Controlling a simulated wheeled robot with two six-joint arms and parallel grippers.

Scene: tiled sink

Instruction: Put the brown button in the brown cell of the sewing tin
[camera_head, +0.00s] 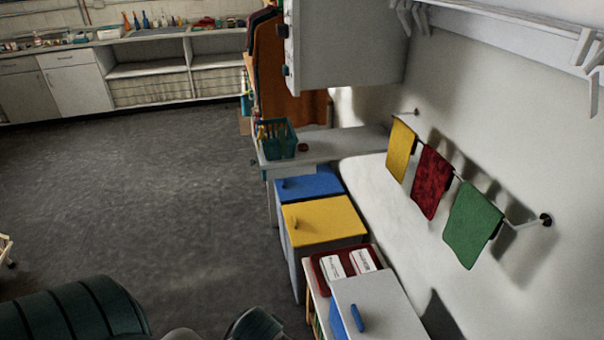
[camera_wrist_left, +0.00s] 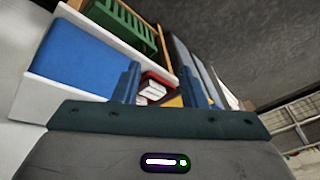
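I cannot make out the brown button or the sewing tin with its brown cell for certain in either view. A small round brown thing (camera_head: 303,147) lies on the pale counter (camera_head: 340,143), just right of a teal basket (camera_head: 277,139); it is too small to identify. In the left wrist view my left gripper (camera_wrist_left: 160,78) shows two dark blue fingers standing apart, with nothing held between them. A red object with white labels shows beyond the fingers. My right gripper is in neither view.
Along the right wall stand a blue-topped unit (camera_head: 309,184), a yellow-topped unit (camera_head: 324,220), a red tray (camera_head: 345,262) with white labels and a white cabinet (camera_head: 378,308). Yellow, red and green cloths (camera_head: 472,222) hang above. Grey floor (camera_head: 150,190) at left is open.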

